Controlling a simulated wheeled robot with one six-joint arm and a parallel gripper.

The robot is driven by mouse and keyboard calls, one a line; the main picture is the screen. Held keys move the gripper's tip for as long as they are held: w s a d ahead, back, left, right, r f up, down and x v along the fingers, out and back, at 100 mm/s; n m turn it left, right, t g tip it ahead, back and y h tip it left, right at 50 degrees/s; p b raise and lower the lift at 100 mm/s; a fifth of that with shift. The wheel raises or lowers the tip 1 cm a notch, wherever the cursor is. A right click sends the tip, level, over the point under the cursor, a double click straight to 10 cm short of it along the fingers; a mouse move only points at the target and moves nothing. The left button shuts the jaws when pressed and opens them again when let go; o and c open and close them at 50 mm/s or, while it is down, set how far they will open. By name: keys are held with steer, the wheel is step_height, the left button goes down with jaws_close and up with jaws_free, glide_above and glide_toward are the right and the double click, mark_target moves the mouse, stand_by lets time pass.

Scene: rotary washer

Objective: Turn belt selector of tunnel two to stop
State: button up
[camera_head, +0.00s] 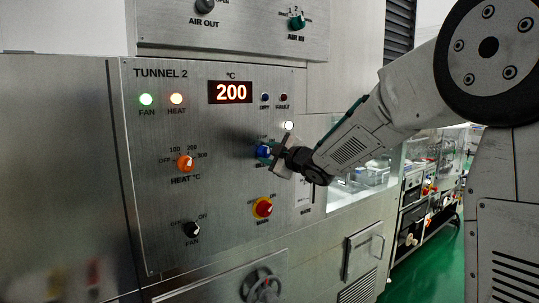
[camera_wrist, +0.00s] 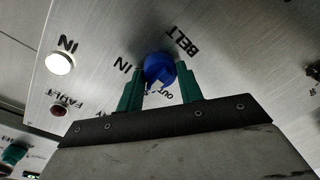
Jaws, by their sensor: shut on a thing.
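The tunnel 2 panel (camera_head: 217,120) faces me with its knobs and lamps. The blue belt selector (camera_head: 264,150) sits right of the panel's middle, partly hidden behind my gripper (camera_head: 274,158). In the wrist view the blue selector (camera_wrist: 159,68) lies between the two green fingers of my gripper (camera_wrist: 160,78), which are shut on it. The labels BELT, IN and OUT show around the knob. The knob's pointer is partly hidden, and I cannot tell its exact setting.
A red and yellow main switch (camera_head: 263,207) is just below the selector. An orange heat knob (camera_head: 186,163) and a black fan knob (camera_head: 191,230) are to the left. The display (camera_head: 230,92) reads 200. The IN lamp (camera_wrist: 60,63) is lit white.

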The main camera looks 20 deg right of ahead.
stand_by(0.5)
steer(key=o, duration=1)
steer(key=shift+a, duration=0.1)
steer(key=shift+s, duration=0.1)
steer(key=v, duration=0.7)
steer(key=shift+s+d, duration=0.2)
steer(key=shift+s, duration=0.1)
steer(key=shift+f, duration=0.1)
